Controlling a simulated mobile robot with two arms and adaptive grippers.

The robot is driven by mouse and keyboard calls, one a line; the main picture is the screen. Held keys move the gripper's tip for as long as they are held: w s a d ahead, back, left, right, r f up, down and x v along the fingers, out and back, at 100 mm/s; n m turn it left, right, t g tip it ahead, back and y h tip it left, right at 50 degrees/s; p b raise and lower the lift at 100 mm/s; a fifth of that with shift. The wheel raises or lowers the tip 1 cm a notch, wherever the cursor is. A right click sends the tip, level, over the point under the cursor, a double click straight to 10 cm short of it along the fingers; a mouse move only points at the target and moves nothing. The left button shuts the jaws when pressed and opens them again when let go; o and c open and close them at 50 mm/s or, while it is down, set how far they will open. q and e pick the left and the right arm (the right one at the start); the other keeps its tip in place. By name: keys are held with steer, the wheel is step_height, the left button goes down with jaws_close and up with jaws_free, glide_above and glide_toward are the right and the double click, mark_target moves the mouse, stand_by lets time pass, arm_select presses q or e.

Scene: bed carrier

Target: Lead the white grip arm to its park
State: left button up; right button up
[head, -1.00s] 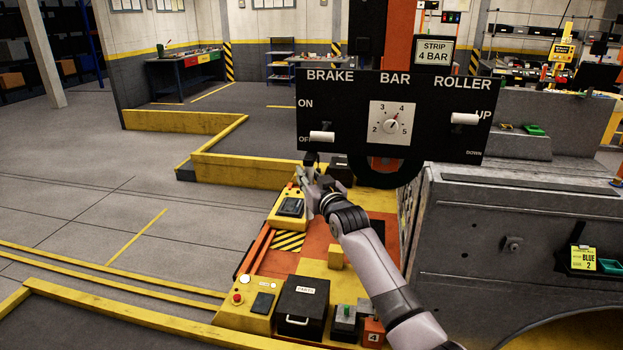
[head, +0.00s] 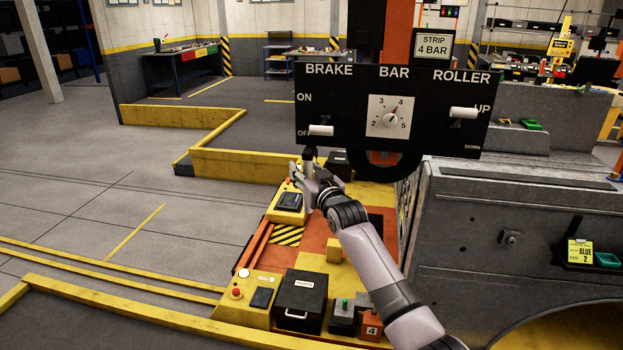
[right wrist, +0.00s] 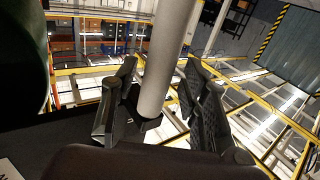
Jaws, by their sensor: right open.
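A black panel (head: 350,105) marked BRAKE, BAR and ROLLER carries two white grips. The brake's white grip (head: 320,130) is beside OFF, and the roller's white grip (head: 463,113) is beside UP. My right gripper (head: 303,170) is just below the brake grip in the head view. In the right wrist view my right gripper (right wrist: 158,108) is open, with a pale cylinder (right wrist: 166,60) between its fingers. The cylinder looks like a white grip, but I cannot tell whether the fingers touch it. My left gripper is out of view.
A dial (head: 389,116) sits mid-panel under a STRIP 4 BAR sign (head: 433,46). Below are a yellow and orange deck (head: 310,258), a black parts box (head: 300,297) and a yellow control box (head: 289,204). A grey machine body (head: 500,215) stands right. Open floor lies left.

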steer(key=v, duration=1.1)
steer(key=shift+s, duration=0.4)
steer(key=s+d+f+g+h, duration=0.1)
steer(key=s+d+f+g, duration=0.15)
steer(key=f, duration=0.95)
steer(key=s+d+f+m+g+h, duration=0.1)
steer(key=s+f+g, duration=0.15)
steer(key=f, duration=1.05)
steer(key=s+d+f+g+h, duration=0.15)
steer(key=s+f, duration=0.25)
steer(key=f, duration=0.8)
steer(key=s+d+f+g, duration=0.2)
steer(key=s+f, duration=0.7)
steer(key=f, duration=0.1)
steer(key=s+d+f+g, duration=0.2)
steer(key=s+f, duration=0.6)
steer(key=f, duration=0.2)
steer(key=s+d+f+g, duration=0.2)
steer(key=s+f, duration=0.2)
steer(key=s, duration=0.8)
steer(key=s+d+f+g+h, duration=0.1)
steer(key=s+f, duration=0.4)
steer(key=s, duration=0.8)
steer(key=s+d+f+g+h, duration=0.1)
steer(key=s+f, duration=0.4)
steer(key=s, duration=0.7)
steer(key=shift+s+d+g, duration=0.4)
steer(key=shift+d+g, duration=0.45)
steer(key=shift+d, duration=0.2)
